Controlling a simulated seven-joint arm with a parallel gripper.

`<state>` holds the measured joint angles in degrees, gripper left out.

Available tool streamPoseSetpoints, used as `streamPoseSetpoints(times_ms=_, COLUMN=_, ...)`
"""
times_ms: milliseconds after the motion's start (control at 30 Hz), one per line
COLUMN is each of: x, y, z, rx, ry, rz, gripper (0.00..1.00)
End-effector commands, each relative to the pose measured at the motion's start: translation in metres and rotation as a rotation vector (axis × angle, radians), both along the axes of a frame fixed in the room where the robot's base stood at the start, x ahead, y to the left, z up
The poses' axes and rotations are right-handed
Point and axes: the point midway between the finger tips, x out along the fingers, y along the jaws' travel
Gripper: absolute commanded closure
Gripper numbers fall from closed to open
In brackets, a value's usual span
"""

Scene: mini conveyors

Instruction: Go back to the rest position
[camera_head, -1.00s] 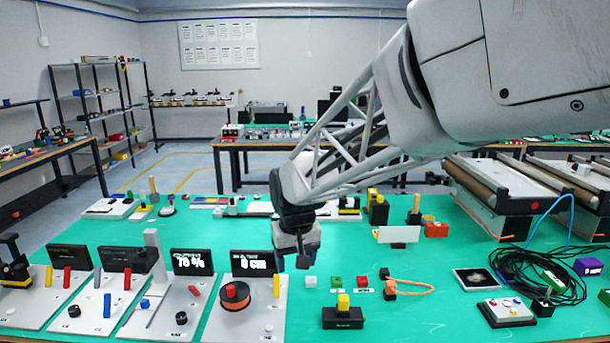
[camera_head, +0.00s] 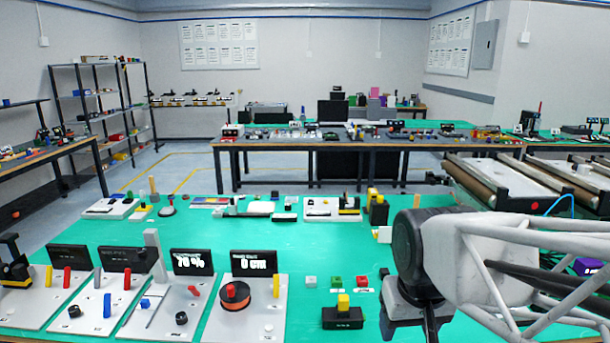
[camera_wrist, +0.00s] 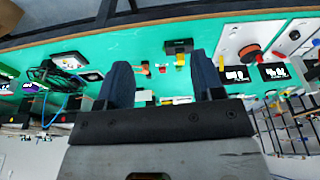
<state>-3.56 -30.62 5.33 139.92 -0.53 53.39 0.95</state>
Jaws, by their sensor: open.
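My gripper (camera_head: 408,322) is low at the right of the head view, in front of the table's right part. In the wrist view its two dark fingers (camera_wrist: 163,85) stand wide apart with nothing between them. My arm hides part of the green table's right side in the head view. The bare green tabletop (camera_head: 330,240) shows to the left of the gripper.
A black block with a yellow knob (camera_head: 343,316) stands just left of my gripper. White, green and red small blocks (camera_head: 336,282) lie behind it. Panels with displays (camera_head: 250,290) fill the left front. Conveyors (camera_head: 520,180) stand at the right. The table's middle is clear.

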Motion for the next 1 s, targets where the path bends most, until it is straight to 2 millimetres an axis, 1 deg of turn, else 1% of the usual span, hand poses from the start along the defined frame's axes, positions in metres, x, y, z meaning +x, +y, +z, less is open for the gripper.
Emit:
streamPoseSetpoints(times_ms=33, x=-0.012, y=-0.006, z=-0.001, rx=0.001, ry=-0.007, rz=-0.016, gripper=0.39)
streamPoseSetpoints(times_ms=100, x=-0.025, y=-0.012, z=-0.005, rx=0.0, ry=-0.011, rz=-0.032, gripper=0.39)
streamPoseSetpoints(times_ms=200, x=-0.04, y=-0.018, z=-0.008, rx=0.0, ry=-0.017, rz=-0.051, gripper=0.39)
streamPoseSetpoints(times_ms=333, x=-0.052, y=-0.023, z=-0.011, rx=0.0, ry=-0.022, rz=-0.066, gripper=0.39)
streamPoseSetpoints(times_ms=500, x=-0.057, y=-0.025, z=-0.013, rx=0.0, ry=-0.022, rz=-0.072, gripper=0.39)
streamPoseSetpoints(times_ms=1000, x=-0.056, y=-0.024, z=-0.013, rx=0.0, ry=-0.022, rz=-0.071, gripper=0.39)
